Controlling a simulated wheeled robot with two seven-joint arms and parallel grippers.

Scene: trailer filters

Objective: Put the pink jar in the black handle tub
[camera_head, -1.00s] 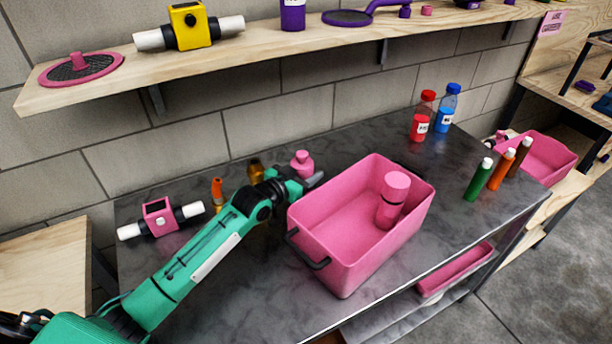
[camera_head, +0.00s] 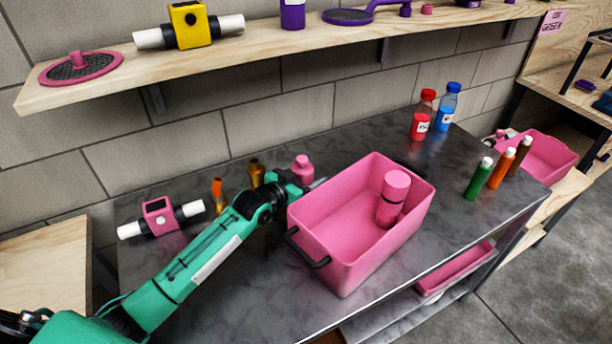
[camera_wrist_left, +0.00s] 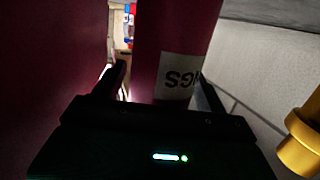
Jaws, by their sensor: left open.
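A pink jar (camera_head: 303,169) with a narrower top stands on the dark table behind the pink tub (camera_head: 330,263), which has black handles. My left gripper (camera_head: 301,186) is low beside this jar, its fingers partly hidden by the tub's wall. In the left wrist view the open fingers (camera_wrist_left: 160,97) are on either side of a dark pink cylinder with a white label (camera_wrist_left: 172,45), apparently this jar. A pink wall, likely the tub (camera_wrist_left: 50,60), fills the left of that view. Another pink container with a dark band (camera_head: 393,200) stands inside the tub. My right gripper is not in view.
Red (camera_head: 423,115) and blue (camera_head: 447,108) bottles stand at the back. Several tubes (camera_head: 498,168) stand at right. A wooden shelf (camera_head: 120,75) hangs above.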

